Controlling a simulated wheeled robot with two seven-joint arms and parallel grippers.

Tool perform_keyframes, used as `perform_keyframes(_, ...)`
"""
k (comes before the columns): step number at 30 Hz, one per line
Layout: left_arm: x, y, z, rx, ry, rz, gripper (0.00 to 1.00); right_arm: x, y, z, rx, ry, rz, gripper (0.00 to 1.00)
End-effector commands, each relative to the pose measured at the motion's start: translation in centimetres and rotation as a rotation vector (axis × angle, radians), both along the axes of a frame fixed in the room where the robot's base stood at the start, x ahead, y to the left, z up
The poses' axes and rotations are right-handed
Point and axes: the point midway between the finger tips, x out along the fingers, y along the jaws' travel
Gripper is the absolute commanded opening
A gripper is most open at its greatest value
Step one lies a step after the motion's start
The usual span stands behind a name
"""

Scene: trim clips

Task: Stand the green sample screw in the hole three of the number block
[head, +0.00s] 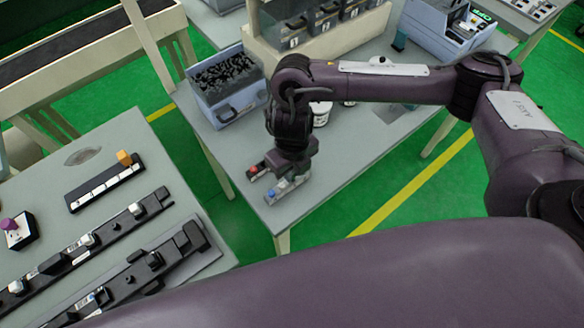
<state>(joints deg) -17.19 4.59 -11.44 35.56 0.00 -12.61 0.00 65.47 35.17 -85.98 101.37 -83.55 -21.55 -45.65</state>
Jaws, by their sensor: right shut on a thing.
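My right gripper (270,184) is low over the front part of the grey table in the middle, pointing down-left. Its fingers carry a red spot and a blue spot. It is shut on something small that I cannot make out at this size. I cannot pick out the green sample screw. A black strip with a row of white plates (104,184), which looks like the number block, lies on the left table. An orange piece (124,157) stands at its far right end. The numbers and holes are too small to read. My left gripper is not in view.
A grey-blue bin of dark parts (228,84) stands on the middle table (330,165) behind my gripper. Long black rails (90,240) and a small box with a purple knob (17,230) are on the left table. A green-floored gap separates the two tables.

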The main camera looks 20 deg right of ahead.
Motion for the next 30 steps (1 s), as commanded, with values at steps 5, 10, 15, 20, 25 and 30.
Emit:
perform_keyframes(5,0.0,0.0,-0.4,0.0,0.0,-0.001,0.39,0.0,0.0,-0.5,0.0,0.0,0.0,0.0)
perform_keyframes(10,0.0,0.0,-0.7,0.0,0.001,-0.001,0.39,0.0,0.0,-0.8,0.0,0.0,0.0,0.0)
perform_keyframes(15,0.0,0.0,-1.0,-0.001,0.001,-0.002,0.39,0.0,0.0,-1.1,0.0,0.0,0.0,0.0)
perform_keyframes(20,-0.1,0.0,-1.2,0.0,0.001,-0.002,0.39,0.0,0.0,-1.3,0.0,0.0,0.0,0.0)
perform_keyframes(25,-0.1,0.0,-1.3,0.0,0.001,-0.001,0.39,0.0,0.0,-1.4,0.0,0.0,0.0,0.0)
perform_keyframes(30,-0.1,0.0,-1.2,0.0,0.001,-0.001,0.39,0.0,0.0,-1.4,0.0,0.0,0.0,0.0)
